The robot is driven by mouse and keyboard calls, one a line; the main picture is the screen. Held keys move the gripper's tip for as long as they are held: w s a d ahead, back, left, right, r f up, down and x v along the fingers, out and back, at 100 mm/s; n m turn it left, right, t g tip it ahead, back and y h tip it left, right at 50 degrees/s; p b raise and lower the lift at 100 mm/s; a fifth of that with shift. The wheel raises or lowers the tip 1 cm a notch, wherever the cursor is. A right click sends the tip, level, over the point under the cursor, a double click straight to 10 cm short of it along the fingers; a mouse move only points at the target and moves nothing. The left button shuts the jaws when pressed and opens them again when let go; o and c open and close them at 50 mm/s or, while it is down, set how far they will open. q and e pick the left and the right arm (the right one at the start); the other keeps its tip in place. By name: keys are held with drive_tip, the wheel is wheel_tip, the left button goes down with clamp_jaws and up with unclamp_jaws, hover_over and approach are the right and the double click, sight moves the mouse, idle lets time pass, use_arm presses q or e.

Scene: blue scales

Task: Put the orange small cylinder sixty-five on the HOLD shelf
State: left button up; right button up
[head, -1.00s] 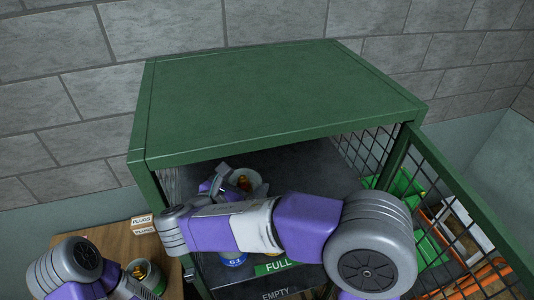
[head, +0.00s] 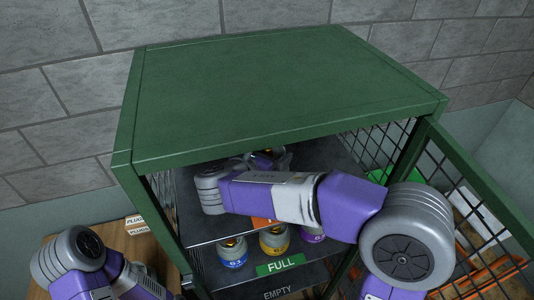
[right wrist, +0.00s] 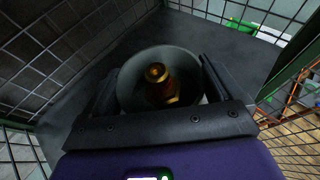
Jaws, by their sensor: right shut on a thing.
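My right gripper (head: 266,160) is inside the green cage, at the upper shelf, partly hidden by the roof edge and my arm. In the right wrist view its fingers (right wrist: 159,75) are shut on a grey-topped small cylinder (right wrist: 126,85) with a brass valve. The cylinder's coloured band and number are hidden. The upper shelf (head: 205,232) carries an orange label (head: 264,221), mostly covered by my arm, so its word cannot be read. Whether the cylinder touches the shelf cannot be told. My left arm shows at lower left, but its gripper is out of view.
The FULL shelf (head: 240,282) below holds a blue cylinder (head: 232,254), a yellow one (head: 274,242) and a purple one (head: 312,235). An EMPTY label is lower still. The mesh door (head: 470,205) stands open at right. A wooden table (head: 125,243) with small boxes is at left.

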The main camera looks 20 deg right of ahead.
drive_tip(key=shift+s+a+r, duration=0.15)
drive_tip(key=shift+s+r, duration=0.15)
drive_tip(key=shift+s, duration=0.3)
drive_tip(key=shift+w+f, duration=0.1)
drive_tip(key=shift+f, duration=0.05)
drive_tip(key=o, duration=1.7)
drive_tip(key=shift+w+f, duration=0.2)
drive_tip(key=shift+w, duration=0.1)
drive_tip(key=shift+s+r, duration=0.1)
drive_tip(key=shift+s, duration=0.1)
drive_tip(key=shift+r, duration=0.2)
use_arm(q)
drive_tip(key=shift+s+f+b, duration=0.25)
drive_tip(key=shift+f+b, duration=0.55)
drive_tip(key=shift+b, duration=0.1)
use_arm(e)
drive_tip(key=s+a, duration=0.6)
drive_tip(key=s, duration=0.1)
drive_tip(key=s+a+r, duration=0.1)
drive_tip(key=s+a, duration=0.2)
drive_tip(key=a, duration=0.1)
drive_tip(key=shift+s, duration=0.4)
drive_tip(key=shift+f, duration=0.1)
